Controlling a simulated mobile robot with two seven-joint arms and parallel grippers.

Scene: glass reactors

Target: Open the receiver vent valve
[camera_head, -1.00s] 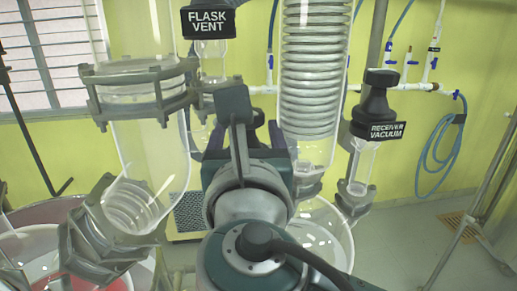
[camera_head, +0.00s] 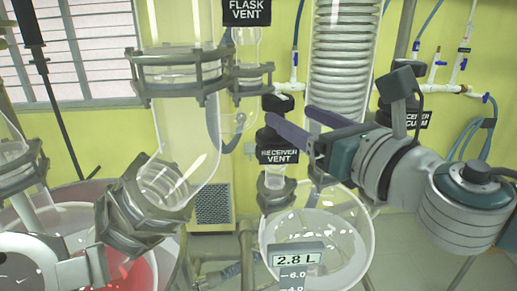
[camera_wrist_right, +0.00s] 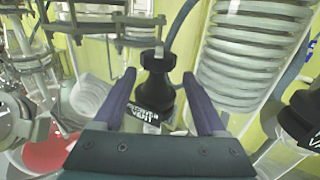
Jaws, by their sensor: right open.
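The receiver vent valve (camera_head: 268,138) is a black knob above a clear glass neck, with a black "RECEIVER VENT" label (camera_head: 279,156) on its front. It stands over the round glass receiver (camera_head: 345,222). My right gripper (camera_head: 289,113) comes in from the right, its purple fingers open at the valve. In the right wrist view the black valve (camera_wrist_right: 158,82) shows upright between the two spread fingers (camera_wrist_right: 159,74), with a visible gap on each side. One finger hides part of the valve in the head view. My left gripper is not in view.
The flask vent (camera_head: 247,12) stands above and left. A coiled glass condenser (camera_head: 342,55) rises close behind my right gripper. The receiver vacuum valve's label (camera_head: 417,118) is partly hidden by my right arm. A clamped glass joint (camera_head: 150,200) is at lower left.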

